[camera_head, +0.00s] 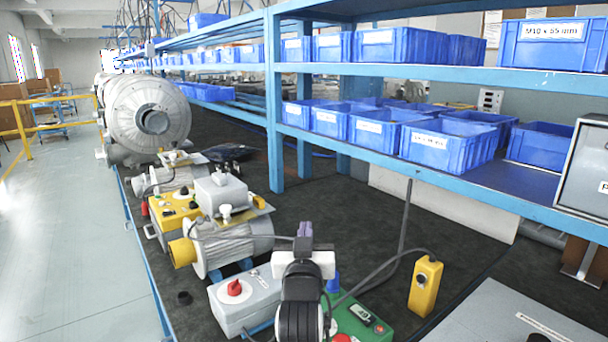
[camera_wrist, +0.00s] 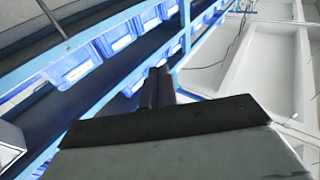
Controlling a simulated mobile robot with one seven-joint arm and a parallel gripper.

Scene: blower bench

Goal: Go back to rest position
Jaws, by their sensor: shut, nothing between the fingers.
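My gripper (camera_head: 305,229) is at the lower middle of the head view, above the bench. Its two dark fingers point away from me and lie close together, shut with nothing between them. In the wrist view the fingers (camera_wrist: 157,72) stand together at the centre, against the blue shelving and a pale wall. My arm hides part of the grey box and the green box behind it. The gripper appears apart from the things around it, though its height above the bench is hard to tell.
A grey box with a red knob (camera_head: 234,290), a green box (camera_head: 362,322) and a yellow pendant (camera_head: 425,286) with a cable lie near my arm. A blower motor (camera_head: 234,246) stands behind left. Blue shelving (camera_head: 430,78) with bins (camera_head: 448,143) runs along the right.

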